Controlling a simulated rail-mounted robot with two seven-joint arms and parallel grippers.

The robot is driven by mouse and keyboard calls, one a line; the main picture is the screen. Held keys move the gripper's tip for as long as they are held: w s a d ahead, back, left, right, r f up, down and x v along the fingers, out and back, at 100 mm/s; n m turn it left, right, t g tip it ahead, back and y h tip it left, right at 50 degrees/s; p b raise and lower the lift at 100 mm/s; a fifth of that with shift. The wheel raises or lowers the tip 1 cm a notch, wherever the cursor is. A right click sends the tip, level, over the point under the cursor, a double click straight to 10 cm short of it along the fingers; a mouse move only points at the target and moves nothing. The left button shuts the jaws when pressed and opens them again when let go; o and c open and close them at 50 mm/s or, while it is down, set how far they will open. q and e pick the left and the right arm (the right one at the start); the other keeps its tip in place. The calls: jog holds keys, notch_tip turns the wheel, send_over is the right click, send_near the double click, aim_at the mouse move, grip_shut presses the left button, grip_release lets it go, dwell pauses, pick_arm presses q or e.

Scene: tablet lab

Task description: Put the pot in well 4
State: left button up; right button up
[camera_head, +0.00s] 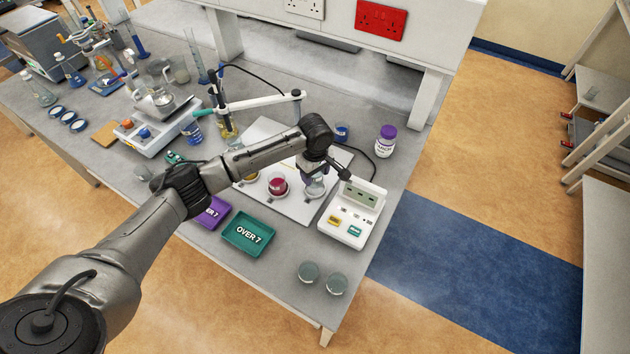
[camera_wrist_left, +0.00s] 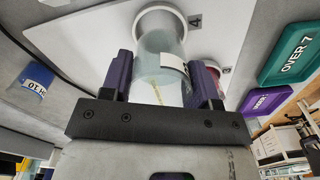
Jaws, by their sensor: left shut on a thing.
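A clear glass pot (camera_wrist_left: 163,62) with a pale label is between the purple fingers of my left gripper (camera_wrist_left: 162,82) in the wrist view. The gripper is shut on it. In the head view my left gripper (camera_head: 314,168) is over the right part of the white board (camera_head: 298,210), and the pot (camera_head: 315,187) shows just below it. In the wrist view the pot's far end is at a white ring beside the label 4 (camera_wrist_left: 195,20). I cannot tell whether the pot is fully seated there. My right gripper is not in view.
A pot with red contents (camera_head: 278,185) stands close left on the board. A white device with small screens (camera_head: 352,214) stands close right. Green (camera_head: 248,234) and purple (camera_head: 211,212) trays lie in front. Two glass pots (camera_head: 309,272) stand near the table's front corner.

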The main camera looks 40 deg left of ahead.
aim_at(315, 182)
pick_arm(q)
jog(key=shift+f, duration=2)
jog(key=shift+f, duration=0.15)
jog(key=o, duration=0.9)
jog(key=shift+o, duration=0.2)
notch_tip(315, 182, up, 12)
jog(key=shift+r+p, duration=0.2)
jog(key=shift+p, duration=0.2)
